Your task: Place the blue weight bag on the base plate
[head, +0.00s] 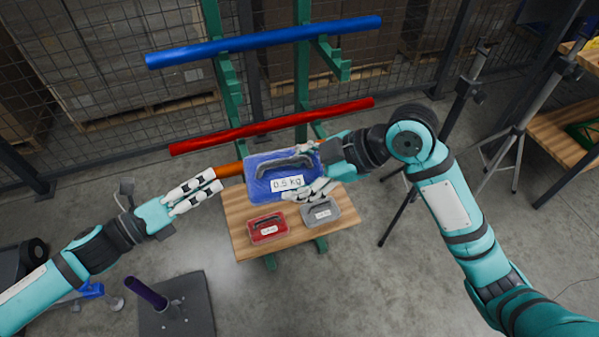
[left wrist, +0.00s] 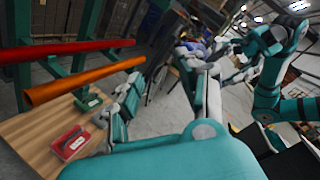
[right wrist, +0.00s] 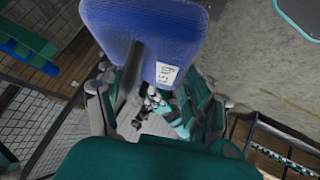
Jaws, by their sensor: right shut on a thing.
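The blue weight bag (head: 262,181), labelled 0.5 kg and with a dark handle, is held above the wooden shelf by my right gripper (head: 316,168). In the right wrist view the bag (right wrist: 145,30) is between and beyond the right fingers (right wrist: 150,100); the exact contact is hidden. My left gripper (head: 212,181) is open and empty, left of the bag and close to the end of the orange tube (head: 229,170). Its fingers are spread wide in the left wrist view (left wrist: 165,90). A dark grey base plate (head: 200,310) with a slanting purple post (head: 147,293) is on the floor at lower left.
A green rack carries blue (head: 265,41) and red (head: 270,126) tubes. Tripod stands (head: 470,90) are at right. Floor between shelf and plate is clear.

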